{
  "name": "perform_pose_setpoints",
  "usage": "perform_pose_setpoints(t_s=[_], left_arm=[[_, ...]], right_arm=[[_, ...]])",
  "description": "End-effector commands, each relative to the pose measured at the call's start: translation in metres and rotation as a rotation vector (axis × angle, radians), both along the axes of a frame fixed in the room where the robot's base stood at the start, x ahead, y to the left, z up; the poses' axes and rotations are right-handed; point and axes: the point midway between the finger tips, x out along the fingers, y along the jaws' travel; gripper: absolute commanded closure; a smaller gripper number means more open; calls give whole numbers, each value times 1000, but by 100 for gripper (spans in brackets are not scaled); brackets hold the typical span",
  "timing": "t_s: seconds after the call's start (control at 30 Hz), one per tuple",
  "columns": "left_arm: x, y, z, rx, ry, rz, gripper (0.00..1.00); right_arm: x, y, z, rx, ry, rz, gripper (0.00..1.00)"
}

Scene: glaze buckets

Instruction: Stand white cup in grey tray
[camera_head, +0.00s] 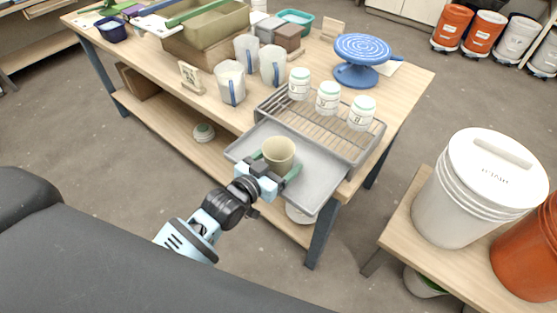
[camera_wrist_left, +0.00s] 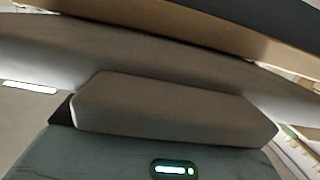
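The white cup (camera_head: 279,151), cream-coloured and handleless, is upright with its mouth up. It appears to stand in the grey tray (camera_head: 318,186), a shallow tray at the front edge of the workbench. My left gripper (camera_head: 277,164) reaches in low from the front left. Its green fingers are spread wide on either side of the cup and look apart from its wall. The palm hides part of the cup's lower front, so contact with the tray floor is partly hidden. The left wrist view shows only blurred close surfaces and no clear cup. My right gripper is not in view.
Behind the tray is a wire rack (camera_head: 320,125) with three white jars (camera_head: 328,98). Several pitchers (camera_head: 230,82) stand to the left, and a blue turntable (camera_head: 361,55) stands behind. A white bucket (camera_head: 482,187) sits on a bench at right. The tray's right part is bare.

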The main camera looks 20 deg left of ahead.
Motion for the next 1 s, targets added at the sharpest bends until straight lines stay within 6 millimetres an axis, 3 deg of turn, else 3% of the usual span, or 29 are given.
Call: perform_pose_setpoints(t_s=[0.37, 0.8, 1.0], left_arm=[[-5, 2, 4, 0, 0, 0, 20], [-80, 27, 15, 1, 3, 0, 20], [-104, 35, 18, 1, 3, 0, 20]], right_arm=[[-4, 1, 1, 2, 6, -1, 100], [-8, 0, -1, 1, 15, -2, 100], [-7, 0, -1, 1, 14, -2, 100]])
